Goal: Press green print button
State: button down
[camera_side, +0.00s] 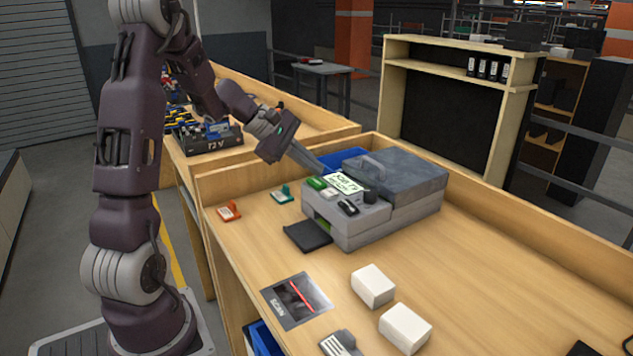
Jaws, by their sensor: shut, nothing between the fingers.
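My gripper (317,167) is shut and empty. Its fingers point down to the right and end just behind and above the green button in this view. I cannot tell the exact gap, but they do not appear to touch it.
A blue bin (343,158) stands behind the printer, close to my fingers. A scan pad (296,300) and two white boxes (372,286) (405,328) lie in front. The bench's right side is mostly clear.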

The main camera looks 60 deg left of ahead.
aim_at(312, 181)
jog(key=shift+f, duration=0.1)
jog(key=shift+f, duration=0.35)
jog(key=shift+f, duration=0.45)
dwell(0.7)
jog(key=shift+r, duration=3.4)
